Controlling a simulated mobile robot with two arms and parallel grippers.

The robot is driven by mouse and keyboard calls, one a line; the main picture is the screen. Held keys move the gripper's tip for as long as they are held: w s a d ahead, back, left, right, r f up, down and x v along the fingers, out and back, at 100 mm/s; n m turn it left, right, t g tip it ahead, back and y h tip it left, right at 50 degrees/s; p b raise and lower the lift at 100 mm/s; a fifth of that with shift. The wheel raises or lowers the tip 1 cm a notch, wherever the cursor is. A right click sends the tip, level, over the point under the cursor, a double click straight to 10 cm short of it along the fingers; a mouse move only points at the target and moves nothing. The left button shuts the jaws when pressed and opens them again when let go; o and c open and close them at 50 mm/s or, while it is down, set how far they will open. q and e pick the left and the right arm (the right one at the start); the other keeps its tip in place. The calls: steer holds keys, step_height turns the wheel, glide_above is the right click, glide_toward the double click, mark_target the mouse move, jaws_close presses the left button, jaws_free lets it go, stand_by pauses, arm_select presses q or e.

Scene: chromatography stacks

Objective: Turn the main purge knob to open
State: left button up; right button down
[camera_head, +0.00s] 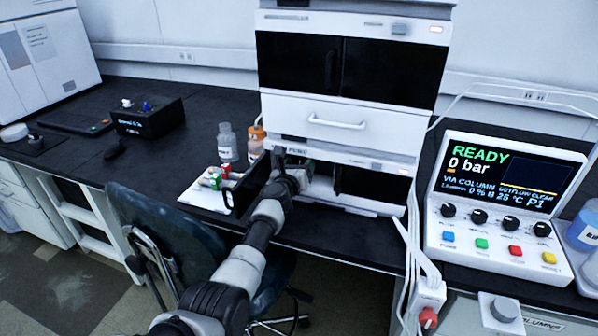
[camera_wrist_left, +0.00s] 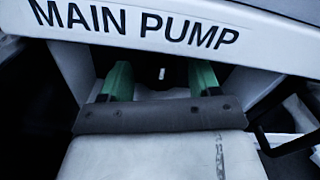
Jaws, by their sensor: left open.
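The white main pump module (camera_head: 352,156) is low in the instrument stack. Its front edge, labelled "MAIN PUMP" (camera_wrist_left: 135,25), crosses the top of the left wrist view. My left gripper (camera_wrist_left: 161,78) is open, with its two green fingers pointing into the dark recess under this label. A small pale mark (camera_wrist_left: 162,73) shows between the fingers, with space on both sides. It may be on the purge knob, but the knob's outline is lost in the dark. In the head view my left gripper (camera_head: 297,164) is at the module's left front, and its wrist hides the knob area.
A control console (camera_head: 500,215) at the right reads "READY 0 bar". A white tray with small colored caps (camera_head: 215,181) and bottles (camera_head: 228,142) stand left of my gripper. A dark loop handle (camera_wrist_left: 285,145) is at the wrist view's right. A chair (camera_head: 165,235) stands below the bench.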

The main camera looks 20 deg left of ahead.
arm_select(q)
steer(key=shift+w, duration=0.1)
arm_select(e)
steer(key=shift+s, duration=0.15)
arm_select(q)
steer(key=shift+c, duration=0.9)
steer(key=c, duration=0.8)
steer(key=shift+o, duration=0.2)
arm_select(e)
steer(key=shift+s+a, duration=0.2)
